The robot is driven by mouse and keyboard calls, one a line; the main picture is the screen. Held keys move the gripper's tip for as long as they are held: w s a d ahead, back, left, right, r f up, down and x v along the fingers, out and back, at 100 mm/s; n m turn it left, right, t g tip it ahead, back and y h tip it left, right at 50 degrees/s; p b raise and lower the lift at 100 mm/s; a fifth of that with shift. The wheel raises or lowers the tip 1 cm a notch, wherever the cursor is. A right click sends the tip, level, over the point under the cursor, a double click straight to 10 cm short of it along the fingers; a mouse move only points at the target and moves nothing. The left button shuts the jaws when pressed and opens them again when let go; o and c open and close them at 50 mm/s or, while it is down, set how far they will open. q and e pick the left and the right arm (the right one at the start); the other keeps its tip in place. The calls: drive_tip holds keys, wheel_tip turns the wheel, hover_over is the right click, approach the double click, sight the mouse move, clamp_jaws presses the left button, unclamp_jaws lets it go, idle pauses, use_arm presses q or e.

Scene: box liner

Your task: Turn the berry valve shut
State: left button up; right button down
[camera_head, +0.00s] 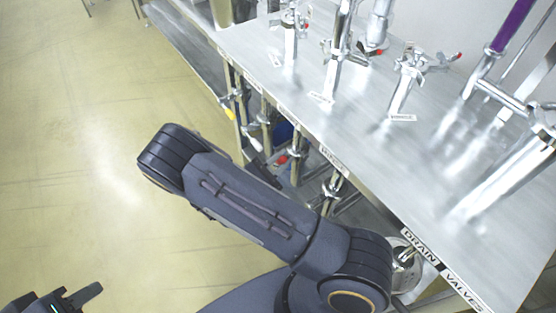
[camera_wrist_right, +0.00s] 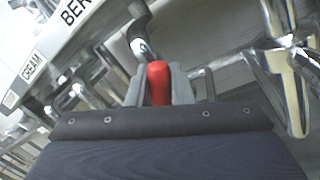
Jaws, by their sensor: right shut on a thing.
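In the right wrist view, a red valve handle (camera_wrist_right: 158,83) sits between the two grey fingers of my right gripper (camera_wrist_right: 156,86), which is shut on it. A metal pipe rises behind the handle. A label starting "BER" (camera_wrist_right: 75,12) is on the shelf edge above, cut off by the frame. In the head view, a red handle (camera_head: 282,160) shows below the table edge, beside my right forearm; the forearm hides most of that area. My left gripper (camera_head: 62,298) is at the bottom left, cut off by the frame and away from the valves; its opening is unclear.
A steel table (camera_head: 430,160) carries several clamped metal fittings. Under its edge are more valves, including a yellow handle (camera_head: 230,114). A "CREAM" label (camera_wrist_right: 33,66) is left of the berry label. "DRAIN VALVES" is written on the table edge. The floor (camera_head: 90,150) at left is clear.

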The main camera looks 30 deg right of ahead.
drive_tip(key=s+f+m+g+h+b, duration=0.1)
drive_tip(key=s+f+m+g+b, duration=0.2)
drive_tip(key=f+m+b, duration=0.4)
drive_tip(key=shift+s+d+f+m+h+b, duration=0.25)
drive_tip(key=shift+s+m+b, duration=0.35)
drive_tip(key=shift+m+b, duration=2.8)
drive_tip(key=shift+a+r+m, duration=0.1)
drive_tip(key=shift+m, duration=0.2)
drive_tip(key=c, duration=1.3)
unclamp_jaws()
drive_tip(key=shift+c, duration=0.2)
drive_tip(key=v, duration=0.7)
drive_tip(key=shift+a+p, duration=0.4)
